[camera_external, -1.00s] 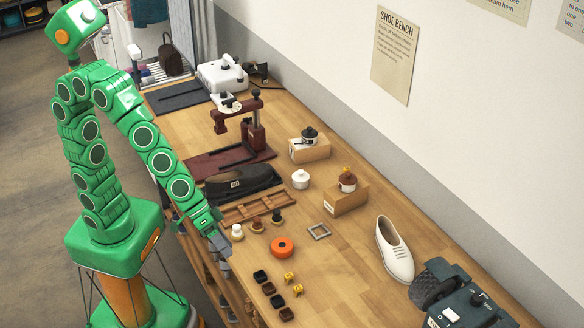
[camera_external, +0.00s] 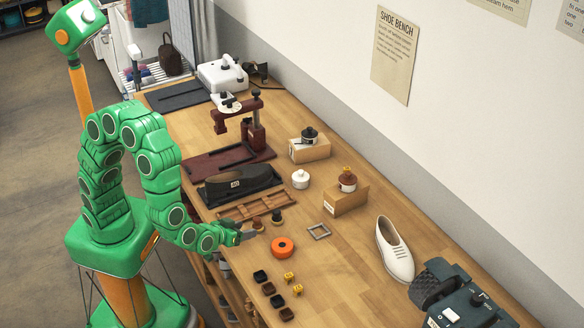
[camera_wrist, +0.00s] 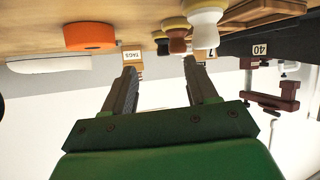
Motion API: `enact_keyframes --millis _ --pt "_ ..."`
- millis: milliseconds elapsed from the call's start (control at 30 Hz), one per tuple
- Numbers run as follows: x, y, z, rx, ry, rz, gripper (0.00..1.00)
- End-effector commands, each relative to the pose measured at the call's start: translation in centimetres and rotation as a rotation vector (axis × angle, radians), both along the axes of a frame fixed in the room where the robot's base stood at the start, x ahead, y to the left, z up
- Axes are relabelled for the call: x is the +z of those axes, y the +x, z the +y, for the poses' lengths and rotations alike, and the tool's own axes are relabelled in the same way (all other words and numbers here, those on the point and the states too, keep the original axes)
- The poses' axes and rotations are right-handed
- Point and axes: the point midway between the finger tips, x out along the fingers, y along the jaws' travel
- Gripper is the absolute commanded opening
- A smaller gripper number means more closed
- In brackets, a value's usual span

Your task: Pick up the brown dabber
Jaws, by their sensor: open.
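The brown dabber (camera_external: 258,224) stands upright on the bench, between a black dabber (camera_external: 277,216) and a white one. My gripper (camera_external: 248,232) is open and empty, low over the bench edge and close beside the brown dabber. In the upside-down wrist view the brown dabber (camera_wrist: 177,36) shows just beyond the fingertips, nearer the right finger. The white dabber (camera_wrist: 205,18) and the black dabber (camera_wrist: 161,44) stand on either side of it. In the external view my gripper hides the white dabber.
An orange disc (camera_external: 282,247) lies beside the dabbers.

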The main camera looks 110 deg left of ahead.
Motion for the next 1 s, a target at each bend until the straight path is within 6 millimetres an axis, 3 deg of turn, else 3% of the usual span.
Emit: enact_keyframes --millis 100,300,1000 --pt "0.0 -1.3 0.9 0.034 0.07 0.023 0.58" --pt "-0.2 -2.0 1.3 0.04 0.113 0.044 0.58" --pt "-1.7 -0.1 5.3 0.041 0.113 0.042 0.58"
